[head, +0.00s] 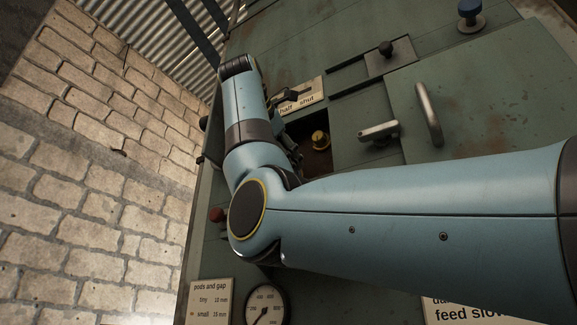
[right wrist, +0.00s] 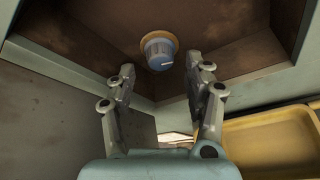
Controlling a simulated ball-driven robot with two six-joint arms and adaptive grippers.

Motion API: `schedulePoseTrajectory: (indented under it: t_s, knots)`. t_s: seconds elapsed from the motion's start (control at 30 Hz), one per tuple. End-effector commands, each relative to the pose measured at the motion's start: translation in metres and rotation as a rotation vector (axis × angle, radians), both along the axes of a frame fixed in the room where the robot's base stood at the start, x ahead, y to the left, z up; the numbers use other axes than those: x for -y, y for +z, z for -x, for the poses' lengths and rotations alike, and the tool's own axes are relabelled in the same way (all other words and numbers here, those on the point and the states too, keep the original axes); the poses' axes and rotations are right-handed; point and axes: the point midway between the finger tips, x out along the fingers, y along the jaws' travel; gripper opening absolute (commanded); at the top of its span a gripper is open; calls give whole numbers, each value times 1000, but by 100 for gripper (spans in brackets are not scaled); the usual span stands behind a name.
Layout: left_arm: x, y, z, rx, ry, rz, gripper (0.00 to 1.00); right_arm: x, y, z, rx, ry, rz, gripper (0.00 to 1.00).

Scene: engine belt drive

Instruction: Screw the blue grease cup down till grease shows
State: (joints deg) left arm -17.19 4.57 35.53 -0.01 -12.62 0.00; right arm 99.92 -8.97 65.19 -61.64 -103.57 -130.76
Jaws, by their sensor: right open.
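The blue grease cup (right wrist: 160,54) shows in the right wrist view, with a yellow-orange band at its base and a white mark on its face. It sits against the brown inner wall of a recess. My right gripper (right wrist: 161,74) is open, its two fingers apart on either side below the cup, with nothing between them. In the head view my right gripper (head: 293,150) is mostly hidden behind my arm, at the left edge of the dark opening. A yellow round part (head: 320,139) shows in that opening; I cannot tell whether it belongs to the cup.
A green machine panel carries a metal handle (head: 429,114), a latch lever (head: 380,131), a black knob (head: 386,48) and a blue knob (head: 469,10). A gauge (head: 267,306) sits low. A yellow tray (right wrist: 270,142) shows in the wrist view. A brick wall (head: 90,150) stands left.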

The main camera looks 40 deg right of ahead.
Motion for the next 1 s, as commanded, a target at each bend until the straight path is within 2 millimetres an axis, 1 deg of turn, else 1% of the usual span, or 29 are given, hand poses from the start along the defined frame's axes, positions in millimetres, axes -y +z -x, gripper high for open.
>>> schedulePoseTrajectory:
  t_s: [0.03,0.2,0.33,0.57,0.9,0.97,1.0]
  knots:
    - [0,6,0,1,0,0,52,8,0,-4,0,-2,0,52]
    - [0,13,-1,1,0,0,52,22,-8,-14,0,0,0,52]
    - [0,14,-1,1,0,0,52,26,-10,-17,1,1,0,52]
    - [1,13,-1,1,0,0,52,27,-11,-17,1,1,0,52]
    - [1,13,-1,1,0,1,52,26,-11,-17,1,0,0,8]
    - [1,13,-1,1,0,1,52,26,-11,-17,1,0,0,0]
    - [0,13,-1,1,0,0,52,26,-11,-17,1,0,0,0]
